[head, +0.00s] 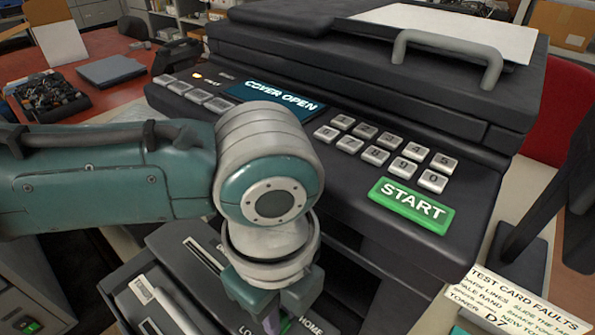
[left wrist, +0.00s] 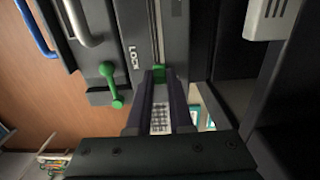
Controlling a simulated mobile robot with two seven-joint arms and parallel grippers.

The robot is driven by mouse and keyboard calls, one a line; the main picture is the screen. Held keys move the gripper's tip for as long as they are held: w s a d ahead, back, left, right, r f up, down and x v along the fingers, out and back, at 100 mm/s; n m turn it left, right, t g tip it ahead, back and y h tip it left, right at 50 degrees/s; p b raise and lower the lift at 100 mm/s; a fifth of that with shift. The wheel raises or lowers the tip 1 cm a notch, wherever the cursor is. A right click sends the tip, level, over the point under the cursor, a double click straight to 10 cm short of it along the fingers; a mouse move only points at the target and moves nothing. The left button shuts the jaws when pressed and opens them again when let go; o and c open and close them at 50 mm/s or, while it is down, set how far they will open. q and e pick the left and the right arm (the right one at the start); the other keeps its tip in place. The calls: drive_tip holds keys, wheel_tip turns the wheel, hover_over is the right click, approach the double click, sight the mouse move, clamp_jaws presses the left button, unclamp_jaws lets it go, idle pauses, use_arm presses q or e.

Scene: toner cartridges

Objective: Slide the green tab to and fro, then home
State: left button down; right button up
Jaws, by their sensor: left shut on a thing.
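The green tab (left wrist: 158,73) sits at a narrow slot in the dark printer unit. In the left wrist view it is between my left fingertips (left wrist: 159,90), which are shut on it. In the head view my left gripper (head: 270,305) points down at the open front unit (head: 190,250), and a little green (head: 284,325) shows between its fingers. The word HOME is printed right beside the gripper there. A separate green lever (left wrist: 117,88) hangs left of the tab, near the word LOCK. My right gripper is not in view.
The printer panel (head: 350,150) stands behind my arm, with a screen (head: 277,96) reading COVER OPEN and a green START key (head: 411,205). A test card (head: 515,305) lies at the lower right. A silver handle (left wrist: 78,22) stands out left of the slot.

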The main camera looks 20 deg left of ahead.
sight(287, 327)
use_arm(q)
drive_tip(key=shift+s+d, duration=0.1)
drive_tip(key=shift+d, duration=0.25)
drive_tip(key=c, duration=0.8)
unclamp_jaws()
wheel_tip(287, 327, up, 10)
drive_tip(key=p, duration=0.1)
